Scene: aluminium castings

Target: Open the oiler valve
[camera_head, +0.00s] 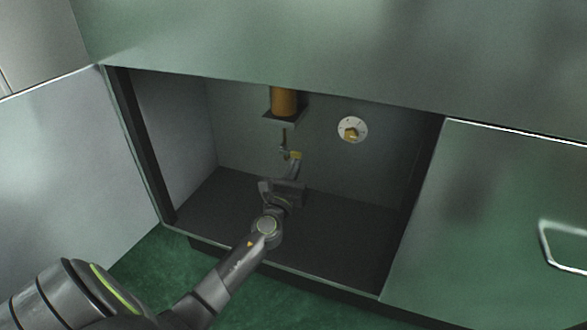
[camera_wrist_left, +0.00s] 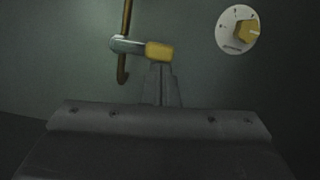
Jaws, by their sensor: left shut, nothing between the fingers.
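The oiler is an amber cylinder (camera_head: 284,101) on a bracket at the back of the open cabinet. A thin pipe runs down from it to the valve, whose yellow lever handle (camera_head: 296,155) points to the right. In the left wrist view the yellow handle (camera_wrist_left: 159,51) lies roughly level, at right angles to the brown pipe (camera_wrist_left: 126,20). My left gripper (camera_head: 294,165) reaches into the cabinet. Its shut fingertips (camera_wrist_left: 160,68) are just below the handle; I cannot tell whether they touch it. My right gripper is in neither view.
A round white dial with a yellow knob (camera_head: 351,130) is on the back wall, right of the valve. An open door (camera_head: 70,170) stands at the left and a door with a handle (camera_head: 490,220) at the right. The dark cabinet floor (camera_head: 340,235) is clear around my arm.

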